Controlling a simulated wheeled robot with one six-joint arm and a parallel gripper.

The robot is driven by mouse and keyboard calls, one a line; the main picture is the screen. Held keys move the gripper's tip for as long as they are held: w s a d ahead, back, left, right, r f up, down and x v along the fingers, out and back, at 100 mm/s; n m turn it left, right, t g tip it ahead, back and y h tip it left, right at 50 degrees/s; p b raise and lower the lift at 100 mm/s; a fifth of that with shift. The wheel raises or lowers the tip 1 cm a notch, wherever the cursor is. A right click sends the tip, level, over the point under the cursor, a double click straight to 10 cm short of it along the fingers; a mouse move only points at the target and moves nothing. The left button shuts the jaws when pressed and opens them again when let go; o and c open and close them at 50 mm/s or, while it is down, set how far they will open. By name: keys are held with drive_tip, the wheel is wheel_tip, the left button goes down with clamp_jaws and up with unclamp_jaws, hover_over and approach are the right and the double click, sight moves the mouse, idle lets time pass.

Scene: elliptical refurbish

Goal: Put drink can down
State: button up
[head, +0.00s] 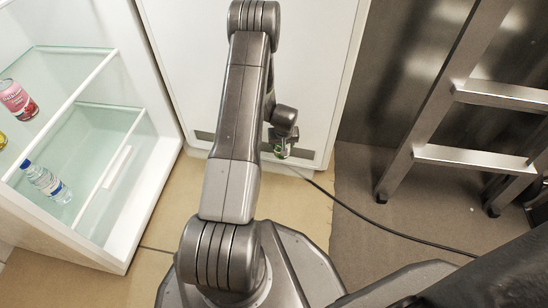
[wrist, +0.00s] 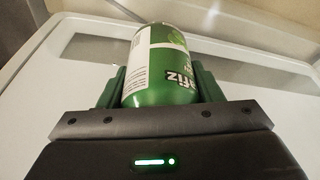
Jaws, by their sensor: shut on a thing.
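A green and white drink can (wrist: 160,68) fills the middle of the wrist view, with part of its label lettering showing. My gripper (wrist: 160,88) is shut on it, with a green finger on each side of the can. In the head view my gripper (head: 283,140) is small and partly hidden behind my arm, in front of a white panel. The can is hard to make out there. The can's far end and what lies beneath it are hidden.
At left stands an open white cabinet with glass shelves (head: 95,122). It holds a red can (head: 18,100) and a clear water bottle (head: 46,181). A metal ladder (head: 440,110) stands at right. A black cable (head: 370,219) crosses the floor. A white panel (head: 320,60) stands ahead.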

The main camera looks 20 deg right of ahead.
drive_tip(key=shift+f+b, duration=1.05)
drive_tip(key=shift+f, duration=2.05)
drive_tip(key=shift+f, duration=0.15)
drive_tip(key=o, duration=1.2)
drive_tip(key=p+v, duration=0.4)
drive_tip(key=v, duration=0.8)
drive_tip(key=shift+s, duration=0.1)
